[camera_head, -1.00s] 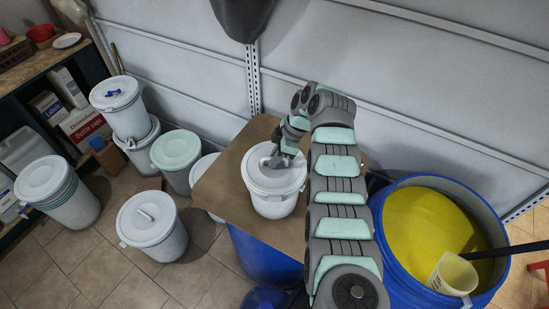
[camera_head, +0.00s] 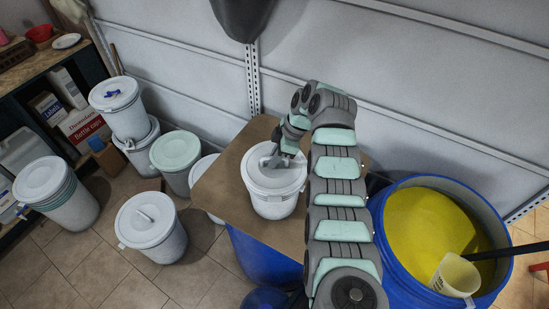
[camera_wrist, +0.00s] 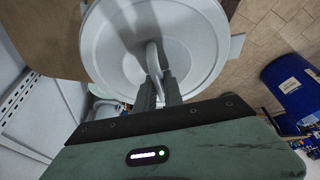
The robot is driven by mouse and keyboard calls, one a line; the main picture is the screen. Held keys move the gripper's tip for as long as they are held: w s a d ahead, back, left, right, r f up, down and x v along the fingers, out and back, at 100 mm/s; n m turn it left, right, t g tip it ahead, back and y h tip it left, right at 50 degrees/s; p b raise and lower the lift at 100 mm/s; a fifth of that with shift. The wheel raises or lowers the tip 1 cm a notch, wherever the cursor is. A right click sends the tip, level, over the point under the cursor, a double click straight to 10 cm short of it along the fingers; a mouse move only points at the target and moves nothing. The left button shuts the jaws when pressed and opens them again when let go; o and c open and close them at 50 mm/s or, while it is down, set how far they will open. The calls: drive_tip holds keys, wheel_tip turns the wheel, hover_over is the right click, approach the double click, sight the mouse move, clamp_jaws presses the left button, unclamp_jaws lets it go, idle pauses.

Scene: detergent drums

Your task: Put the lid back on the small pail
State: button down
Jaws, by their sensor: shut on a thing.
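The small white pail (camera_head: 273,205) stands upright on a brown board in the head view. Its white lid (camera_head: 262,180) lies over the pail's mouth and looks about level; whether the rim is fully seated I cannot tell. My gripper (camera_head: 279,160) is above the lid. In the wrist view, the gripper (camera_wrist: 157,90) is shut on the lid's raised handle (camera_wrist: 153,62). The lid (camera_wrist: 188,40) fills the upper middle there and hides the pail's mouth.
The board (camera_head: 225,185) rests on a blue drum (camera_head: 262,255). A blue drum of yellow powder (camera_head: 430,225) with a scoop (camera_head: 455,275) stands at right. Several lidded white pails, one being (camera_head: 150,225), stand on the floor at left. A metal wall (camera_head: 400,90) is behind.

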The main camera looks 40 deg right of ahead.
drive_tip(key=c, duration=1.4)
unclamp_jaws()
drive_tip(key=shift+o, duration=0.3)
drive_tip(key=o, duration=0.4)
drive_tip(key=shift+o, duration=0.2)
drive_tip(key=shift+r, duration=0.1)
drive_tip(key=shift+r, duration=3.45)
clamp_jaws()
